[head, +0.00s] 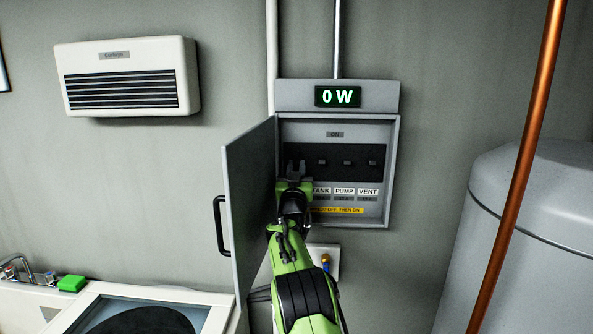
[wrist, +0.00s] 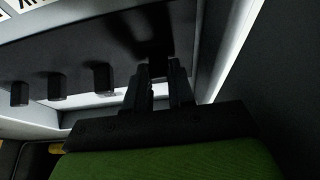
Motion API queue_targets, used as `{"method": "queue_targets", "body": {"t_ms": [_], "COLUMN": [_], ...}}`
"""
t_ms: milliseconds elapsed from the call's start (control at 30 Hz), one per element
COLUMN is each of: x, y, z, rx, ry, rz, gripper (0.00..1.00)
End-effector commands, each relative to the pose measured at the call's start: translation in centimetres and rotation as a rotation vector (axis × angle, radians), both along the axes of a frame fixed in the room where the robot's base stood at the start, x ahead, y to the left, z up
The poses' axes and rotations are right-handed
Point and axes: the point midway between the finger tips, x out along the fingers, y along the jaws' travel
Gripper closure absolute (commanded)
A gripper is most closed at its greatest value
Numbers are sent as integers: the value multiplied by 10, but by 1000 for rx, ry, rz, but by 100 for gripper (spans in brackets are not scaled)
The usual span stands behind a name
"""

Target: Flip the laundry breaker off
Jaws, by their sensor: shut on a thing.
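The grey breaker panel (head: 390,205) is on the wall with its door (head: 250,185) swung open to the left. A row of small dark breaker levers sits on its black strip, with TANK, PUMP and VENT labels below the three on the right. My gripper (head: 294,166) is at the leftmost breaker and covers it and its label, so I cannot read the laundry name. In the wrist view, my gripper (wrist: 158,76) is shut on that end lever (wrist: 155,52); the other levers (wrist: 104,78) stand in a row to the left. The gripped lever's position is hard to tell.
A display (head: 338,97) above the panel reads 0 W. The open door stands close to my arm on the left. A copper pipe (head: 520,165) and grey tank (head: 540,230) are at right. A wall heater (head: 127,77) hangs upper left, above a washer top (head: 75,325).

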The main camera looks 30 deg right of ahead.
Motion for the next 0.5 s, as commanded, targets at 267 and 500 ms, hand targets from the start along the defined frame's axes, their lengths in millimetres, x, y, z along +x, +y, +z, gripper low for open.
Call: {"method": "queue_targets", "body": {"t_ms": [267,500], "x": [2,3], "y": [-1,-2], "z": [-16,-14], "rx": [-125,-193], "ry": [-166,-259], "rz": [1,1], "gripper": [100,100]}}
